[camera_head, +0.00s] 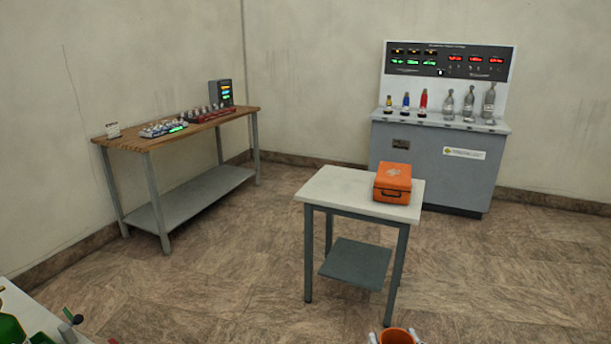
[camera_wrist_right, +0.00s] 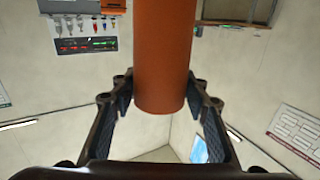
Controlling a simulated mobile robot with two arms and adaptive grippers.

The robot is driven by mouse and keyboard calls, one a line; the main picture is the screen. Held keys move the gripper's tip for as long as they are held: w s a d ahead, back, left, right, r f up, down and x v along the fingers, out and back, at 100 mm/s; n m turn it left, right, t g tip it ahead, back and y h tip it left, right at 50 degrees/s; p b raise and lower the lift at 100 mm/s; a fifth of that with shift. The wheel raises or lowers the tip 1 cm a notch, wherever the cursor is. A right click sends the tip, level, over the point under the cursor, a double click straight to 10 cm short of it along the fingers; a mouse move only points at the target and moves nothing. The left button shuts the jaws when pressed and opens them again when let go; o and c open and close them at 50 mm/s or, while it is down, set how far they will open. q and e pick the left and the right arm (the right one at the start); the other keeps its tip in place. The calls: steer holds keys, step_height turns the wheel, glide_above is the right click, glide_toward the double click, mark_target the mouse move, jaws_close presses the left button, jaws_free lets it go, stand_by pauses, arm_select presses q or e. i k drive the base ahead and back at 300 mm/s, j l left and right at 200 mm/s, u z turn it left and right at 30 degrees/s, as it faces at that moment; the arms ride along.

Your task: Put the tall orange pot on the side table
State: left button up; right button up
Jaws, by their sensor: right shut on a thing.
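The tall orange pot (camera_head: 397,337) shows at the bottom edge of the head view, only its open rim and upper part in frame. My right gripper (camera_head: 394,338) has its fingertips on either side of the pot. In the right wrist view the pot (camera_wrist_right: 166,60) is a long orange cylinder between the two fingers of my right gripper (camera_wrist_right: 168,105), which is shut on it. The side table (camera_head: 340,190), with a pale top and grey legs, stands ahead of the pot in mid-room. My left gripper is in neither view.
An orange case (camera_head: 393,183) sits on the right part of the side table; the left part is bare. A wooden workbench (camera_head: 180,125) stands at the left wall, a grey console (camera_head: 425,160) at the back. A pale surface with green items (camera_head: 10,328) shows bottom left.

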mark_target(368, 193)
steer(key=i+l+z, duration=0.1)
steer(key=i+l, duration=0.2)
steer(key=i, duration=0.2)
steer(key=i+l, duration=0.25)
steer(key=i, duration=0.25)
steer(key=i+l+z, duration=0.15)
steer(key=i, duration=0.35)
steer(key=l, duration=0.1)
